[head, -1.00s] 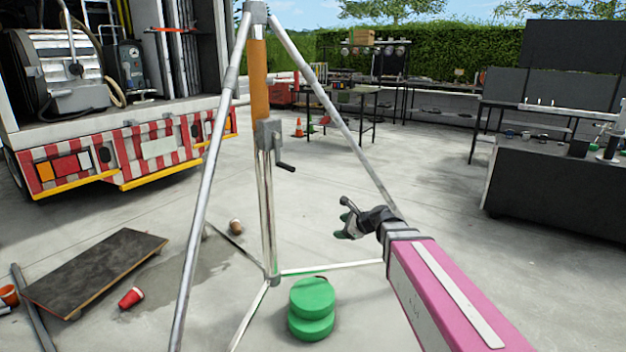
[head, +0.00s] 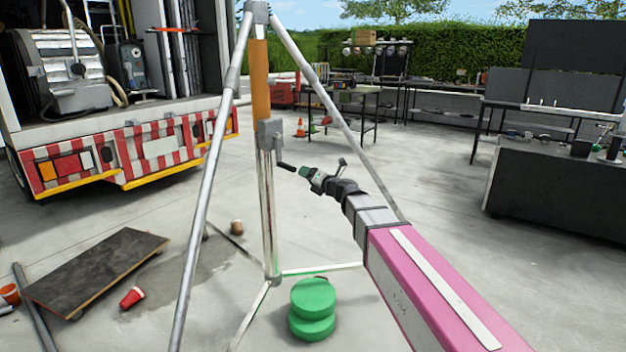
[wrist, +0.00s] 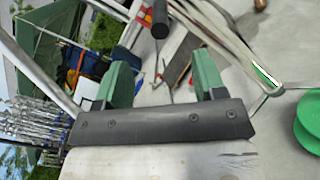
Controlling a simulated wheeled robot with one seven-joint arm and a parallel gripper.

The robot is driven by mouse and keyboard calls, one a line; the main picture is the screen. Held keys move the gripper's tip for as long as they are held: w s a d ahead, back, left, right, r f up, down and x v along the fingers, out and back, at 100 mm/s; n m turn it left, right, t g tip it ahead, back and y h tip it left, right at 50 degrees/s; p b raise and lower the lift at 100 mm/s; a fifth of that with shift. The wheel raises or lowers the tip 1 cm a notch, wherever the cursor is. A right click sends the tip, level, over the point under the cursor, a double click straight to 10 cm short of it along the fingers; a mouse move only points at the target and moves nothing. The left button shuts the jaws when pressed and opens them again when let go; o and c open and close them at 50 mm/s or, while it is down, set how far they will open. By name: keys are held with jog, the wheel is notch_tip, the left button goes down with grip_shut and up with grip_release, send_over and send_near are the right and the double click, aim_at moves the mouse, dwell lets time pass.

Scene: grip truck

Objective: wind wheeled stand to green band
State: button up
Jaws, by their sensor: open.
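The stand (head: 267,220) rises in front of me on splayed grey legs, with a chrome centre column and an orange section (head: 260,85) above the winch housing (head: 270,134). A small black crank handle (head: 286,166) sticks out to the right of the housing. My gripper (head: 304,172) is open, just right of the handle's end. In the wrist view, its green fingers (wrist: 160,75) are apart and the black crank grip (wrist: 160,18) lies ahead, between their lines and not enclosed. I see no green band on the column; wheels on the stand cannot be made out.
Two stacked green discs (head: 312,308) sit on the ground by the stand's base. A truck (head: 120,150) stands behind left; workbenches stand at right.

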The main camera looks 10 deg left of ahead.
aim_at(289, 167)
jog(key=x, duration=1.1)
jog(key=shift+w+a, duration=0.2)
jog(key=shift+a, duration=0.1)
